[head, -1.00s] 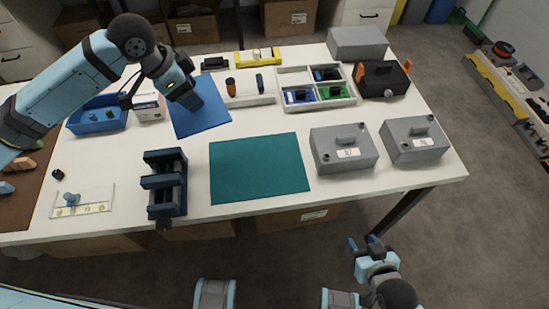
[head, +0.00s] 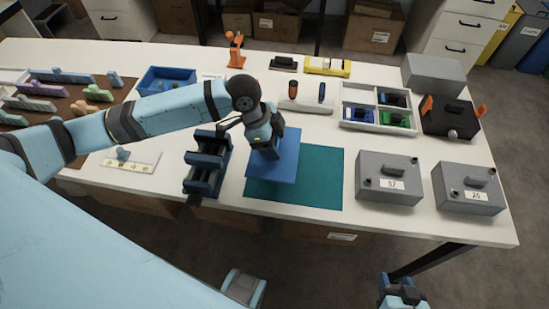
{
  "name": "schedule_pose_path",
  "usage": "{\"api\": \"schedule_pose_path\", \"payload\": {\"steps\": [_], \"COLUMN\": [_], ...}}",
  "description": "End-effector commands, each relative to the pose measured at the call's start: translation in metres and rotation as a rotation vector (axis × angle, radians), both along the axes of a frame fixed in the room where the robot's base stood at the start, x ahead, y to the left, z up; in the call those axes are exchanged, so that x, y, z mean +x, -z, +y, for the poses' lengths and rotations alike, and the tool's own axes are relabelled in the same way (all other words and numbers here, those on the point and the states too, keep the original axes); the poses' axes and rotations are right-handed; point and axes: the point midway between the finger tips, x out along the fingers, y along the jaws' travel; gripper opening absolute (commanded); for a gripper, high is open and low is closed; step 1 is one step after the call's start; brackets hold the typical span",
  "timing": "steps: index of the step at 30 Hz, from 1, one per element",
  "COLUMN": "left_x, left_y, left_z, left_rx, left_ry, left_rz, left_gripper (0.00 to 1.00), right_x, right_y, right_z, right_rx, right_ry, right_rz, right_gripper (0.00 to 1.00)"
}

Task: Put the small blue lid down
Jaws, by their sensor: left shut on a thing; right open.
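The small blue lid (head: 286,167) is a flat blue square in the head view. My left gripper (head: 264,150) is shut on it from above, and the gripper hides part of its middle. The lid overlaps the left and back part of the teal mat (head: 321,177). I cannot tell whether it touches the mat or hangs just above it. My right gripper (head: 398,286) is open and empty, low in the picture in front of the table.
A dark blue rack (head: 207,163) stands close left of the lid. Grey boxes (head: 388,182) and (head: 468,188) stand to the right. A divided white tray (head: 377,101) and a white holder (head: 305,103) are behind. The mat's right part is bare.

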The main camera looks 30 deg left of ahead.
Motion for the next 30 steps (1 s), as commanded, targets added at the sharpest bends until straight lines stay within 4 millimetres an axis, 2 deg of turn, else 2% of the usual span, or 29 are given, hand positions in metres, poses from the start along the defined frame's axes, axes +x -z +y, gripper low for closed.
{"api": "schedule_pose_path", "payload": {"steps": [3,10,16,28,29,30], "left_x": [0.000,0.000,0.000,0.000,0.000,0.000], "left_y": [0.018,0.035,0.065,0.070,0.070,0.070], "left_z": [0.000,0.000,0.000,0.000,0.000,0.000], "left_rx": [0.000,0.000,0.001,-0.001,-0.001,0.000], "left_ry": [-0.001,-0.001,-0.001,-0.001,-0.001,-0.001], "left_rz": [0.000,0.000,0.001,-0.001,-0.001,-0.002], "left_gripper": [0.33,0.33,0.33,0.33,0.64,0.73], "right_x": [0.001,0.002,0.002,0.002,0.002,0.002], "right_y": [0.002,0.003,0.006,0.004,0.004,0.004], "right_z": [-0.001,-0.002,-0.002,-0.001,-0.001,-0.001], "right_rx": [0.001,0.000,0.001,0.002,0.002,0.002], "right_ry": [0.002,0.005,0.006,0.006,0.006,0.006], "right_rz": [0.001,0.002,0.008,0.006,0.005,0.004], "right_gripper": [0.50,0.50,0.50,0.50,0.50,0.50]}}
